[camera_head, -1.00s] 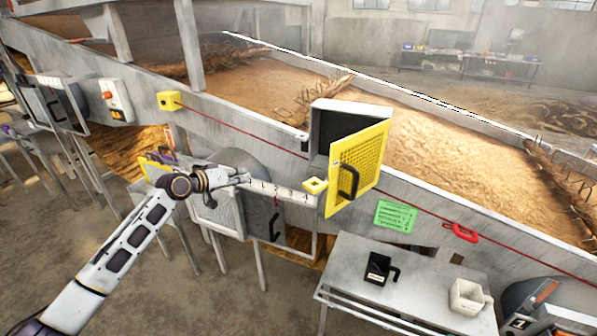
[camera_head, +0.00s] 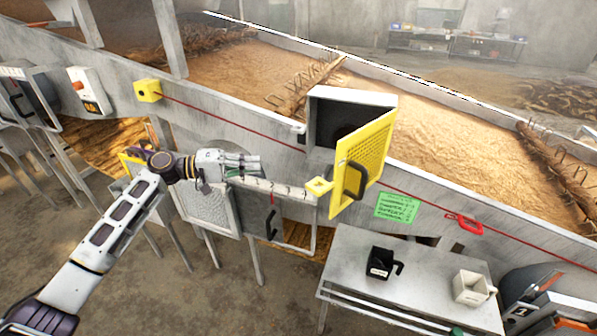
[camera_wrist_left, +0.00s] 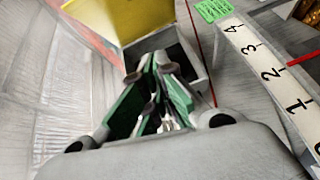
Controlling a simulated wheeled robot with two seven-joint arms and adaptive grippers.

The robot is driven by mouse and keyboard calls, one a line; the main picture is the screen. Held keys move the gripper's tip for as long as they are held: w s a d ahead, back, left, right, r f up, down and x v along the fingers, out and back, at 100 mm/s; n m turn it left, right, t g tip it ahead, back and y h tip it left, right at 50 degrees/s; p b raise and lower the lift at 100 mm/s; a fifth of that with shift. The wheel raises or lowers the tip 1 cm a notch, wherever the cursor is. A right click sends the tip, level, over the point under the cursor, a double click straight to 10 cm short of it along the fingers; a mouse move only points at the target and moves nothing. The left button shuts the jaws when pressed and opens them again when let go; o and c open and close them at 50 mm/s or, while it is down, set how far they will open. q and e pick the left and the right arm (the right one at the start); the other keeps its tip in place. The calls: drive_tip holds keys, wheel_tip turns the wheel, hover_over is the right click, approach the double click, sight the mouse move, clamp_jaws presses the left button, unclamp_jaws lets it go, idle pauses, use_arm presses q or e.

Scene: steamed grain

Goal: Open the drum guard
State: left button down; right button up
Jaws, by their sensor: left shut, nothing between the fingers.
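The drum guard (camera_head: 366,153) is a yellow perforated panel with a black handle (camera_head: 355,181). It stands swung out from the front of a grey box (camera_head: 352,98), and the box's dark inside shows. My left gripper (camera_head: 260,166) is shut and empty, left of the guard and apart from it, above a white numbered scale (camera_head: 275,187). In the left wrist view, the closed fingers (camera_wrist_left: 150,68) point toward a yellow panel (camera_wrist_left: 120,20) and the pale-rimmed open box (camera_wrist_left: 192,65). My right gripper is not in view.
A red cord (camera_head: 230,122) runs along the sloping grey wall.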

use_arm(q)
drive_tip(key=s+g, duration=0.1)
drive_tip(key=s+r+g+h, duration=0.1)
drive_tip(key=s, duration=0.1)
drive_tip(key=s+r+g, duration=0.1)
drive_tip(key=shift+s+d+m, duration=0.15)
drive_tip(key=shift+d+m, duration=0.2)
drive_tip(key=shift+m, duration=0.05)
drive_tip(key=shift+d, duration=0.2)
drive_tip(key=s+d+p, duration=0.2)
drive_tip(key=d+p, duration=0.1)
drive_tip(key=d, duration=0.9)
drive_tip(key=shift+s+d, duration=0.25)
drive_tip(key=shift+d, duration=0.05)
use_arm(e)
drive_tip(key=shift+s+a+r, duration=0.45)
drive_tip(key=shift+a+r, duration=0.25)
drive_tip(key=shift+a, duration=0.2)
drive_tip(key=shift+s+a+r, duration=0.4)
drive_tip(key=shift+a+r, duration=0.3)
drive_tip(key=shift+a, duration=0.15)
